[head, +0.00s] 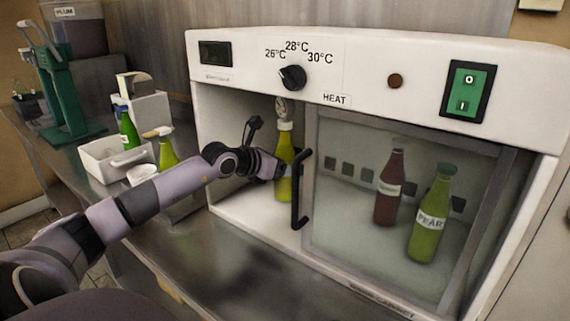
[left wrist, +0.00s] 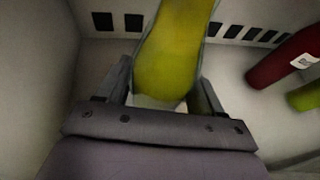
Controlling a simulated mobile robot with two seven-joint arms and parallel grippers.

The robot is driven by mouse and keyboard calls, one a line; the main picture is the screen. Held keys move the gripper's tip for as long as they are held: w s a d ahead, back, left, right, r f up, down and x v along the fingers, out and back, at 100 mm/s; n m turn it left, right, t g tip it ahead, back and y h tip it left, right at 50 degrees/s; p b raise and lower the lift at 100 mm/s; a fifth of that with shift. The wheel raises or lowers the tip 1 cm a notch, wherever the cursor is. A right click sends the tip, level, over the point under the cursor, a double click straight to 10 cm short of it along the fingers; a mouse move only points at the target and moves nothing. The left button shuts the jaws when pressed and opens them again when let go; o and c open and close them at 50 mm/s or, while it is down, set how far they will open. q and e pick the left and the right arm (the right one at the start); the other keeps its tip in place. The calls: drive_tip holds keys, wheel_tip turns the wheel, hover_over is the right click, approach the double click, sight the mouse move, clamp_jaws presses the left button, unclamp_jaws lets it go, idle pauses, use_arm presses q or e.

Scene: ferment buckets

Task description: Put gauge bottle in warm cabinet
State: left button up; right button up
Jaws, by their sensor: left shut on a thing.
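The gauge bottle (head: 284,180) is yellow-green with a white cap and a round gauge (head: 281,107) on top. It stands upright inside the open left part of the white warm cabinet (head: 345,68). My left gripper (head: 281,170) reaches into the opening and is shut on the bottle. In the left wrist view the bottle (left wrist: 170,62) sits between the two fingers of the left gripper (left wrist: 163,88). Its base is close to the cabinet floor; I cannot tell whether it touches. My right gripper is not in view.
The cabinet's glass door (head: 345,235) covers the right part, with a dark handle (head: 297,195) just right of my gripper. Behind it stand a red bottle (head: 389,195) and a green PEAR bottle (head: 430,220). A white tray (head: 105,162) and green bottles (head: 167,155) are left on the steel counter.

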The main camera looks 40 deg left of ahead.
use_arm(q)
drive_tip(key=shift+r, duration=0.15)
drive_tip(key=o, duration=1.6)
drive_tip(key=shift+f, duration=0.25)
drive_tip(key=shift+r, duration=0.1)
